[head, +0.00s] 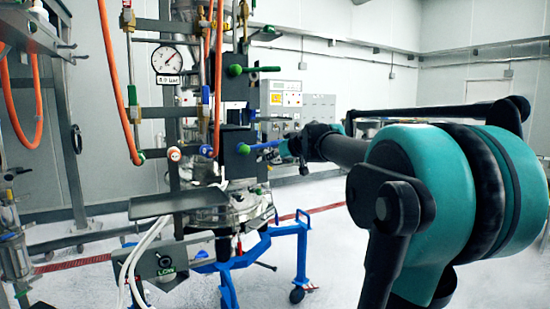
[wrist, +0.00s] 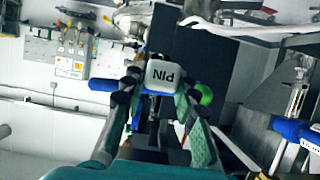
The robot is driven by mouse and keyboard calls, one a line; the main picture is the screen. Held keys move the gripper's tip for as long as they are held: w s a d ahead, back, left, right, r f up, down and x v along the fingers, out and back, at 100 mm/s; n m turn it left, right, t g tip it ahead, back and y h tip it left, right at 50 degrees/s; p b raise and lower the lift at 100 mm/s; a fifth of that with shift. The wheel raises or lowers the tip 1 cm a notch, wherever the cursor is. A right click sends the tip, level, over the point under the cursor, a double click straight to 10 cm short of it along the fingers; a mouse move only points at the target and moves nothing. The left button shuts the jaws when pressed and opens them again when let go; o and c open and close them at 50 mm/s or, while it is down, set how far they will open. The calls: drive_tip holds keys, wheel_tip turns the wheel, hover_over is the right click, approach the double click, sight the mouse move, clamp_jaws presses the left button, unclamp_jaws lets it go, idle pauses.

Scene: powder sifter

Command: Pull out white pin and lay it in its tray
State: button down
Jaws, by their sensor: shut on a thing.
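The white pin (wrist: 163,75) shows in the wrist view as a rounded white block with upside-down black letters reading PIN. My gripper (wrist: 159,86) has its two fingers on either side of it and is shut on it. A dark block lies behind the pin; whether the pin's shaft is inside it is hidden. In the head view my gripper (head: 287,148) is at the right of the dark valve block, near a blue handle (head: 265,146); the pin cannot be made out there. A dark, flat tray-like plate (head: 180,203) sits lower left of the gripper.
A green-knobbed lever (head: 236,70) is above the gripper. A pressure gauge (head: 166,60) and orange hoses (head: 118,85) are at the left. A blue wheeled frame (head: 285,232) stands below. The floor at the right is partly clear. A green ball (wrist: 204,94) is close beside the fingers.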

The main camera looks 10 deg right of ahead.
drive_tip(key=shift+s+d, duration=0.2)
drive_tip(key=shift+s, duration=0.4)
drive_tip(key=shift+s+d, duration=0.15)
drive_tip(key=shift+s, duration=0.4)
drive_tip(key=shift+s+d, duration=0.3)
drive_tip(key=shift+s, duration=0.6)
drive_tip(key=shift+s+d, duration=0.3)
drive_tip(key=shift+s, duration=0.65)
drive_tip(key=shift+s+d, duration=0.3)
drive_tip(key=shift+s, duration=0.6)
drive_tip(key=shift+r, duration=0.1)
